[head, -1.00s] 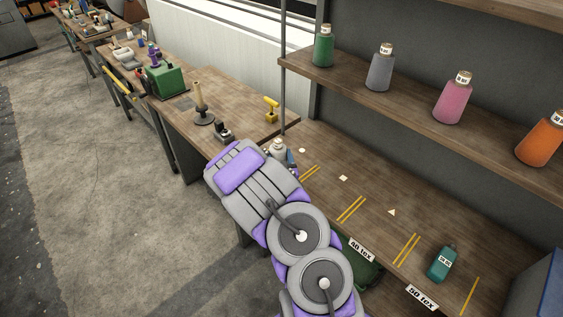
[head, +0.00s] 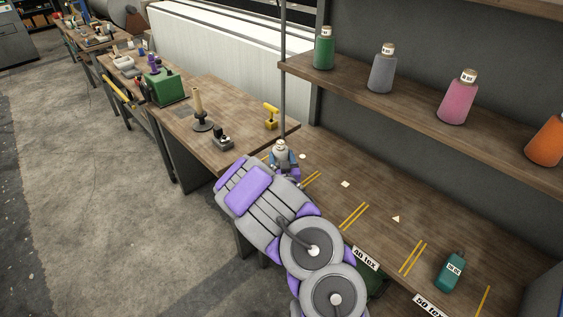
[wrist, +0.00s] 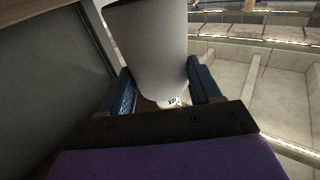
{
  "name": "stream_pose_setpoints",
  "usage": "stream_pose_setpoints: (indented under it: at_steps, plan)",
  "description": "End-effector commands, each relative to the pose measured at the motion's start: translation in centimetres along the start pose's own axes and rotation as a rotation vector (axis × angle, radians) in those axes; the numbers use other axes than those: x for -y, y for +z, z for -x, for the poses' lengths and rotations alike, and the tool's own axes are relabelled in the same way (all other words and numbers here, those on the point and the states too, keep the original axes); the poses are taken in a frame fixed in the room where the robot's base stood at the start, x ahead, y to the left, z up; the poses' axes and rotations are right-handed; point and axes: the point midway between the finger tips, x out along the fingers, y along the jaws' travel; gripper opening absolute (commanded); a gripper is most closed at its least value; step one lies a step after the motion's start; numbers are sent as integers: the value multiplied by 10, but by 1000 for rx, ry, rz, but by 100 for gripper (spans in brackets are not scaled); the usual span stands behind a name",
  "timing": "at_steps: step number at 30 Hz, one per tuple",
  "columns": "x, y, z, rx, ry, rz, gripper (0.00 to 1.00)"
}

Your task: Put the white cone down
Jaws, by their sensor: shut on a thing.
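The white cone (head: 281,147) shows past the end of my arm in the head view, over the left end of the marked bench (head: 375,190). Its labelled top is up, and my arm partly hides its lower part. In the wrist view the pale cone (wrist: 150,45) sits between the two blue fingers of my gripper (wrist: 165,85), which is shut on it. I cannot tell whether its base touches the bench.
Yellow double lines and small white markers divide the bench; front labels read 40 tex (head: 365,258) and 50 tex (head: 430,305). A shelf (head: 410,88) above holds green, grey, pink and orange cones. A post (head: 283,80) rises behind the held cone. A tool bench (head: 235,105) is at the left.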

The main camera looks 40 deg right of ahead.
Motion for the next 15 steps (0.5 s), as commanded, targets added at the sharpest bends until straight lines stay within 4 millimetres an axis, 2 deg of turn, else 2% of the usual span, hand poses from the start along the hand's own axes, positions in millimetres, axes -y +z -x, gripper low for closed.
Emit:
stream_pose_setpoints:
  at_steps: [1,7,8,15]
  plan:
    - [0,8,1,1,0,0,26]
    - [-1,7,1,0,0,0,26]
    - [-1,7,1,0,0,0,65]
    - [-1,7,0,0,0,0,88]
